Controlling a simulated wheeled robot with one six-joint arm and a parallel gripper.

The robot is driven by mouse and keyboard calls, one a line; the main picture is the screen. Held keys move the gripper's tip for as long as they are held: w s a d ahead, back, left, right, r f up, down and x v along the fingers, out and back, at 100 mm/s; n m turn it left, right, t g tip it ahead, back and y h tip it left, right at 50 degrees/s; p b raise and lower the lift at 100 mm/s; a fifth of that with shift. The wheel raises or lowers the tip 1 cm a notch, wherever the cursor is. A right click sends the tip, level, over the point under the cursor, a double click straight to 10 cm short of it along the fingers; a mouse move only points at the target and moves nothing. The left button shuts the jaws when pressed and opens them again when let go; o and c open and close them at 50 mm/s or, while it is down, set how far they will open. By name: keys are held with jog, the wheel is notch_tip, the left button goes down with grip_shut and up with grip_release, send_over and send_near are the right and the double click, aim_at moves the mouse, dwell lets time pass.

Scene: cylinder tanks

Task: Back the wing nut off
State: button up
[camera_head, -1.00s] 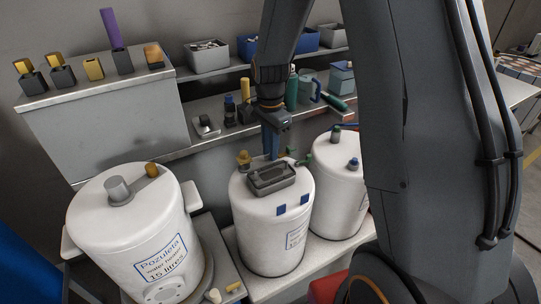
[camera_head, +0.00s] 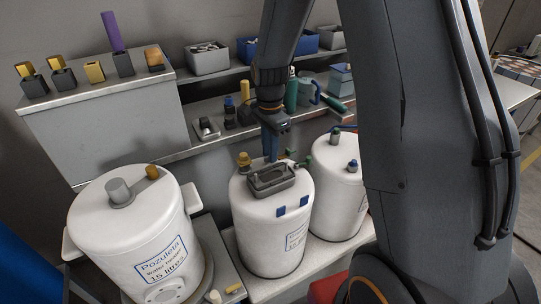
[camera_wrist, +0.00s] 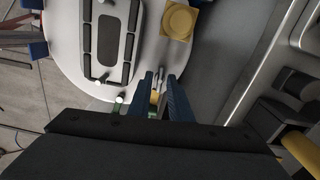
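The middle white tank (camera_head: 262,225) has a grey recessed fitting (camera_head: 271,180) on its top, with a yellow knob (camera_head: 244,160) at its left. My gripper (camera_head: 271,158) points down just behind this fitting. In the wrist view the gripper (camera_wrist: 162,92) has its two blue fingers apart. A small metal piece and a yellowish part (camera_wrist: 155,98) show between them, and I cannot tell whether the fingers touch these. I cannot clearly make out the wing nut. The wrist view also shows the grey fitting (camera_wrist: 109,38) and a square yellow piece (camera_wrist: 180,20) beside the fingers.
A larger white tank (camera_head: 130,225) stands at left and another (camera_head: 340,185) at right, close to the middle one. Green valve fittings (camera_head: 304,163) stick up near the gripper's right. A shelf with bottles and bins (camera_head: 208,57) lies behind.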

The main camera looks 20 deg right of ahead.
jog(key=shift+r+p, duration=1.9)
jog(key=shift+r, duration=0.6)
notch_tip(320, 180, up, 3)
jog(key=p, duration=0.6)
jog(key=shift+n, duration=0.3)
jog(key=shift+f+b, duration=2.45)
jog(key=shift+f, duration=1.6)
jog(key=shift+c, duration=0.4)
grip_shut()
